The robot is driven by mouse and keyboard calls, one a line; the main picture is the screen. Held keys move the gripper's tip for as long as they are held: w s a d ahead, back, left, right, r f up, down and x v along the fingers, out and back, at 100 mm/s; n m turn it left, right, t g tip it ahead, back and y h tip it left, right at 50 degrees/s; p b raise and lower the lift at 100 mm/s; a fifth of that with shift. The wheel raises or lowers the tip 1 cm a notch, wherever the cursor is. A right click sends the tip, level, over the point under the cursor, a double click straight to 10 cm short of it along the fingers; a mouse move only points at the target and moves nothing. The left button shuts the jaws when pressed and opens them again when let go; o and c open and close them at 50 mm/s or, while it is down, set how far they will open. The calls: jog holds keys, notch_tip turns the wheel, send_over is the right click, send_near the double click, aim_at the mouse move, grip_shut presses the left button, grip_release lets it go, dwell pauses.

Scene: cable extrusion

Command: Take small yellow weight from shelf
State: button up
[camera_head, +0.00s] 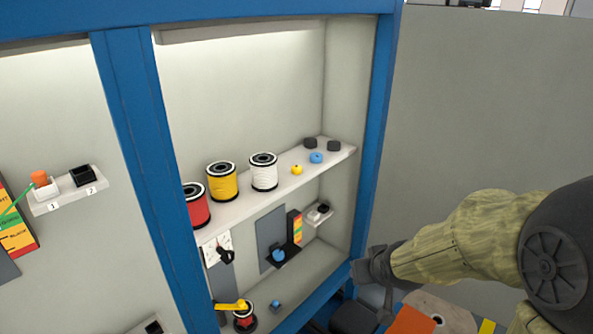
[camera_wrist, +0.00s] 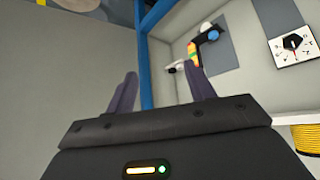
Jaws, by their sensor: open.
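The small yellow weight (camera_head: 297,169) sits on the upper shelf (camera_head: 228,211) in the head view, just right of the white spool. A larger blue weight (camera_head: 316,157) and two dark weights (camera_head: 310,143) lie right of it and behind. My gripper (camera_head: 377,268) is low, outside the cabinet's right blue post, well below and to the right of the yellow weight. In the wrist view my gripper (camera_wrist: 162,95) has its two fingers apart with nothing between them. The yellow weight does not show in the wrist view.
Red (camera_head: 197,205), yellow (camera_head: 223,181) and white (camera_head: 264,172) spools stand left on the same shelf. The blue post (camera_head: 378,120) bounds the cabinet between my arm and the shelf. A lower small shelf (camera_head: 319,213) and a dial panel (camera_wrist: 292,44) are below the upper shelf.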

jog(key=w+a+r+n+t+y, duration=0.3)
jog(key=w+a+r+t+y, duration=0.3)
jog(key=w+a+r, duration=0.3)
notch_tip(320, 180, up, 5)
jog(key=shift+w+f+n+y, duration=0.1)
jog(key=shift+w+n+y, duration=0.25)
jog(key=shift+w, duration=0.2)
jog(key=shift+w+a, duration=0.1)
jog(key=shift+a, duration=0.1)
jog(key=p, duration=0.3)
send_near(296, 170)
jog(key=w+a, duration=0.1)
jog(key=w, duration=0.2)
jog(key=shift+w+a+f, duration=0.2)
jog(key=shift+w+a, duration=0.05)
jog(key=shift+w, duration=0.05)
jog(key=shift+p, duration=0.3)
